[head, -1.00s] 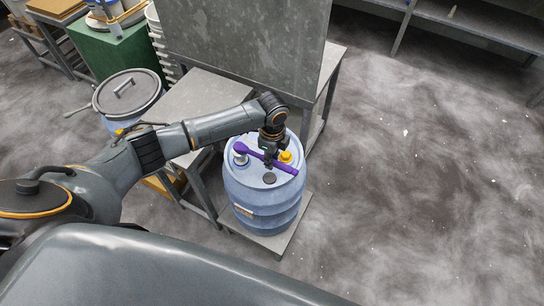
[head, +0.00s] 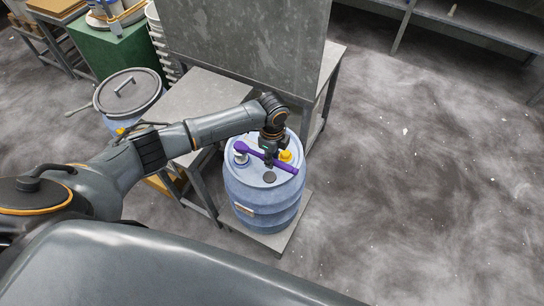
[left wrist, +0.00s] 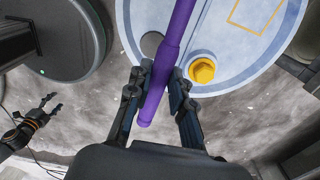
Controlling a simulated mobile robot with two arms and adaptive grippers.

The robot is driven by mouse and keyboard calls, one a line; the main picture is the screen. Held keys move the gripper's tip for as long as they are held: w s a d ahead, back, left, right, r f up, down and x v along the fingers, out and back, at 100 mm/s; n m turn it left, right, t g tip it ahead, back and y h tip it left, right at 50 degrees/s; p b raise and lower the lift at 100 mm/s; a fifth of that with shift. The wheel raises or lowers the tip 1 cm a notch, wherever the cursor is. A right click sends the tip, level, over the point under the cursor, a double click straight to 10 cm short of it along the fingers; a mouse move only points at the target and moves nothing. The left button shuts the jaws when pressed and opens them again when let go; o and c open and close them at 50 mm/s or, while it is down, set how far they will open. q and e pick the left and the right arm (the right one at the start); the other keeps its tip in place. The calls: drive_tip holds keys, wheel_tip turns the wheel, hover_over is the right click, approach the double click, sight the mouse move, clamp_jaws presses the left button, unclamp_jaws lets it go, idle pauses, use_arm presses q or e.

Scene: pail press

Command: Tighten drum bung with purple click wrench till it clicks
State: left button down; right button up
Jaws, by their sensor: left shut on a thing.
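The blue drum (head: 262,205) stands upright, its top carrying a yellow cap (head: 286,156), a dark round cap (head: 269,178) and a pale fitting (head: 240,159) at the left. The purple click wrench (head: 284,165) lies across above the top, its head end at the pale fitting. Whether the head is seated on it I cannot tell. My left gripper (head: 270,150) is shut on the wrench's handle; in the left wrist view the purple handle (left wrist: 170,50) passes between the fingers. My right gripper (left wrist: 46,104) shows small in the left wrist view, its fingers apart and empty.
The drum stands on a low grey platform (head: 291,229). A grey metal table (head: 205,95) with a tall panel (head: 245,40) is just behind it. A lidded pail (head: 129,92) stands to the left. The floor at the right is clear.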

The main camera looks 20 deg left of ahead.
use_arm(q)
drive_tip(key=shift+f, duration=0.1)
drive_tip(key=shift+f+b, duration=0.8)
drive_tip(key=shift+f, duration=0.3)
drive_tip(key=shift+p, duration=0.3)
drive_tip(key=s+m, duration=0.3)
drive_tip(key=shift+a, duration=0.3)
wheel_tip(320, 180, up, 5)
drive_tip(key=p, duration=0.5)
drive_tip(key=shift+w+r, duration=0.1)
